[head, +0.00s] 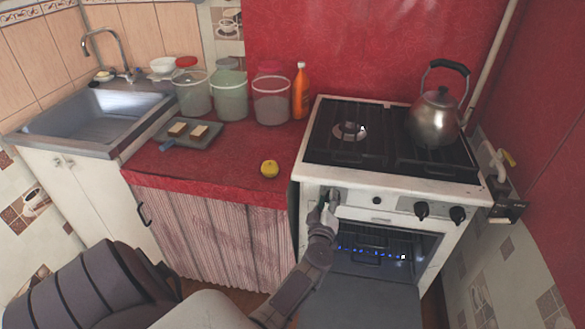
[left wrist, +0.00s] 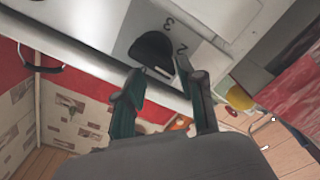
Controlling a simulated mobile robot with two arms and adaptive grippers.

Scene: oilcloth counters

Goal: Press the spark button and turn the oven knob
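The white stove (head: 360,188) has its oven door (head: 375,298) folded down. A row of blue flames (head: 370,252) shows inside the oven. My left gripper (head: 328,205) is at the left end of the front panel. In the left wrist view its two green-and-dark fingers (left wrist: 161,70) are apart, with a black knob (left wrist: 152,50) just beyond and between their tips; contact cannot be told. The numerals 2 and 3 show beside this knob. A small round black button (head: 376,200) sits right of the gripper on the panel. My right gripper is not in view.
Two black knobs (head: 421,210) sit at the panel's right. A kettle (head: 434,118) stands on the right of the hob. The red counter (head: 225,165) at left holds a lemon (head: 269,169), a tray (head: 186,146), tubs and an orange bottle (head: 301,92). The lowered door juts out.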

